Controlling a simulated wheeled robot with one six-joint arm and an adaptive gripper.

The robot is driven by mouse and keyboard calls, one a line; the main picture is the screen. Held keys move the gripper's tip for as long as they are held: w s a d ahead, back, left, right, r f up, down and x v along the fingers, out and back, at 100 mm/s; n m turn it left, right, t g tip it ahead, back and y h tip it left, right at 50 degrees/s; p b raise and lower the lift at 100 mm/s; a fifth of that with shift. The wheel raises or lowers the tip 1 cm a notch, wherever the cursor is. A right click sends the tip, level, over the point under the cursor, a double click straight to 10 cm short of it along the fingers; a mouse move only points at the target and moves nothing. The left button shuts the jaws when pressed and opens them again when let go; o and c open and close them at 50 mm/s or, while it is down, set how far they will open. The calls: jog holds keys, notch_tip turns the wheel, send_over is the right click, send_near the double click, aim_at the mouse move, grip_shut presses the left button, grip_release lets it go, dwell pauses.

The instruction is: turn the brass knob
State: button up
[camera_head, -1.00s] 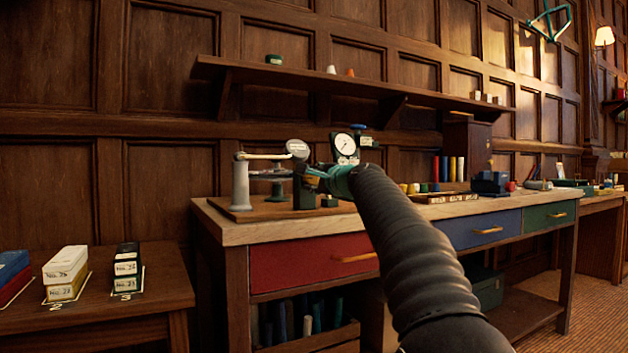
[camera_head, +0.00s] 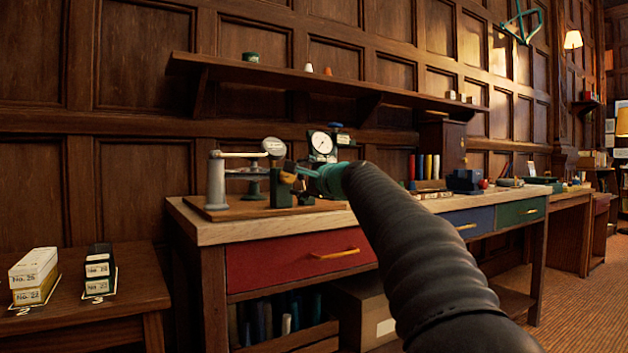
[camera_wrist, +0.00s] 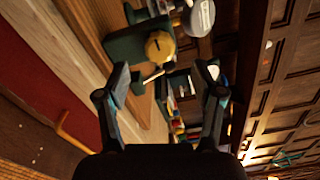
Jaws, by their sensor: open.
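The brass knob (camera_wrist: 159,46) shows in the wrist view as a round yellow disc with a dark slot, set on a dark green block (camera_wrist: 123,44). In the head view the knob (camera_head: 287,177) is a small brass spot just left of my gripper's tips. My gripper (camera_wrist: 163,72) is open and empty, its two fingers spread wide. The knob appears beyond the fingertips, between them across the picture, with a visible gap. In the head view my gripper (camera_head: 306,174) partly hides the fixture behind it.
The fixture stands on a wooden board (camera_head: 240,213) on the bench (camera_head: 200,230). A dial gauge (camera_head: 322,143) stands close behind my gripper, with a round label plate (camera_head: 273,147) to its left. A grey post (camera_head: 216,182) stands farther left. A shelf (camera_head: 290,76) runs above.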

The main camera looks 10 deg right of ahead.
jog(key=v, duration=0.6)
jog(key=shift+s, duration=0.2)
notch_tip(320, 180, down, 11)
jog(key=n+g, duration=0.3)
jog(key=n, duration=0.1)
jog(key=s+a+f+n+g+h+p, duration=0.2)
jog(key=s+f+n+g, duration=0.3)
jog(key=s+f, duration=0.65)
jog(key=s+f+n+g+h+p, duration=0.1)
jog(key=s+f+n+p, duration=0.1)
jog(key=s, duration=0.7)
jog(key=s+a+f+n+g+h+p, duration=0.1)
jog(key=s+f+n+p, duration=0.2)
jog(key=s, duration=0.7)
jog(key=s+f+n+g+h+p, duration=0.1)
jog(key=s+f+n+p, duration=0.2)
jog(key=s, duration=0.7)
jog(key=shift+a+g+h, duration=0.3)
jog(key=shift+f, duration=0.1)
